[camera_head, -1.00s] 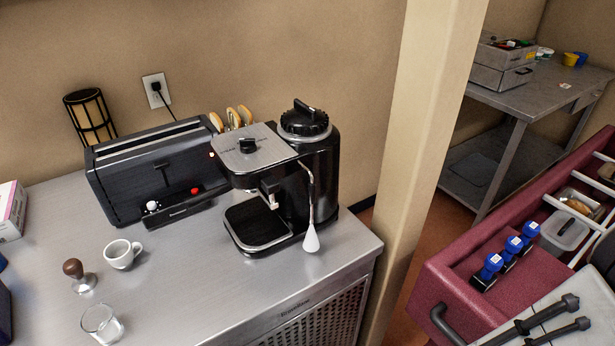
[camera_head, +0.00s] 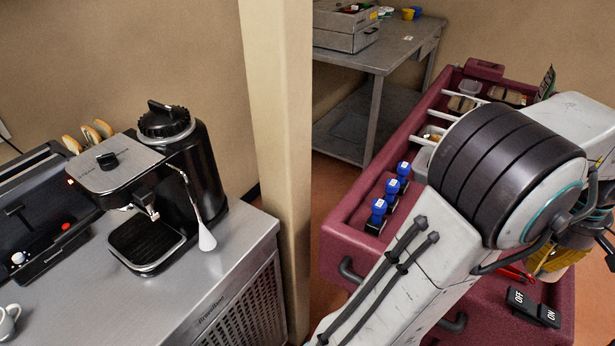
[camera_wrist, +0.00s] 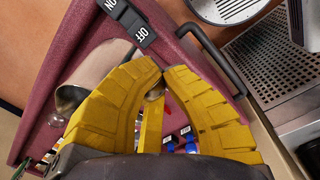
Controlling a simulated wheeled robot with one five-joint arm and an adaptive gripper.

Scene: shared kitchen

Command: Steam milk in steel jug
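The black coffee machine (camera_head: 215,165) stands upright on the steel counter. Its steam wand (camera_head: 187,182) hangs on the right side and ends in a white, drop-shaped tip (camera_head: 207,238). I cannot make out a steel jug in the head view.
The maroon cart (camera_head: 340,250) holds several blue-topped items (camera_head: 390,190) and has an OFF/ON switch (camera_head: 533,307) at its near right. A beige pillar (camera_head: 280,120) stands between counter and cart. The counter front (camera_head: 180,305) is clear.

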